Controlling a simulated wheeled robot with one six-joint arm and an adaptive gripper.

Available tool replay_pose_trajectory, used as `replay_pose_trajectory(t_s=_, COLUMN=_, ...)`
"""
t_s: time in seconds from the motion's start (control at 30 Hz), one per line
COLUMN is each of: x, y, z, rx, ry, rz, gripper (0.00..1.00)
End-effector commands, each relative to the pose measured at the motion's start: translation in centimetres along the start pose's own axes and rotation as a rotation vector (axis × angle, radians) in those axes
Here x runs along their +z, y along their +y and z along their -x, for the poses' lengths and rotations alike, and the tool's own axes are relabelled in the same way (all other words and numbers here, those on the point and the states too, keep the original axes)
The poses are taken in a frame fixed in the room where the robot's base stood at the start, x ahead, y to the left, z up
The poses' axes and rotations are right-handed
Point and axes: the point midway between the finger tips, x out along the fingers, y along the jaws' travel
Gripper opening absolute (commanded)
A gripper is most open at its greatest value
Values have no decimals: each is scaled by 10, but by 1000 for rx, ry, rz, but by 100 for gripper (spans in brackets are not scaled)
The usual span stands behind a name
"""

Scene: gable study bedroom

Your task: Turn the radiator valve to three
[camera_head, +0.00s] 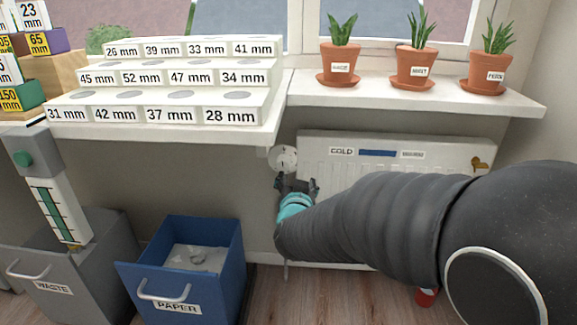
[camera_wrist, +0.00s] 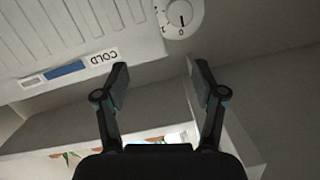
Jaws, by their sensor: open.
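The radiator valve is a round white dial (camera_head: 284,158) at the upper left corner of the white radiator (camera_head: 400,150). In the wrist view the dial (camera_wrist: 181,17) is at the top edge, partly cut off. It has small numerals, a 0 at its lower rim and a short dark mark above the 0. Other numerals are too small to read surely. My gripper (camera_head: 297,184) is open and empty, just below the dial in the head view. In the wrist view my gripper (camera_wrist: 161,70) has both fingers apart, and the dial is beyond them, not between them.
The radiator carries a COLD label (camera_head: 342,152) with a blue bar. A white shelf (camera_head: 160,128) with numbered steps overhangs at left. Potted plants stand on the windowsill (camera_head: 440,95) above. A blue paper bin (camera_head: 185,260) and grey waste bin (camera_head: 80,255) stand below left.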

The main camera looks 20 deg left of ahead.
Motion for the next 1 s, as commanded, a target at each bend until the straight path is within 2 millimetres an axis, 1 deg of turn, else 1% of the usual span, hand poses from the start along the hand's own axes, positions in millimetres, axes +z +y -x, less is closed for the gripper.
replay_pose_trajectory(t_s=0.03, x=16, y=-13, z=-5, rx=5, ry=25, rz=8, gripper=70)
replay_pose_trajectory(t_s=0.1, x=27, y=-24, z=-8, rx=21, ry=70, rz=16, gripper=70)
replay_pose_trajectory(t_s=0.2, x=38, y=-35, z=-9, rx=39, ry=118, rz=28, gripper=70)
replay_pose_trajectory(t_s=0.3, x=44, y=-40, z=-9, rx=52, ry=147, rz=33, gripper=70)
replay_pose_trajectory(t_s=0.43, x=45, y=-42, z=-14, rx=58, ry=161, rz=36, gripper=70)
replay_pose_trajectory(t_s=0.57, x=42, y=-40, z=-29, rx=60, ry=162, rz=35, gripper=70)
replay_pose_trajectory(t_s=1.0, x=29, y=-36, z=-109, rx=59, ry=161, rz=36, gripper=70)
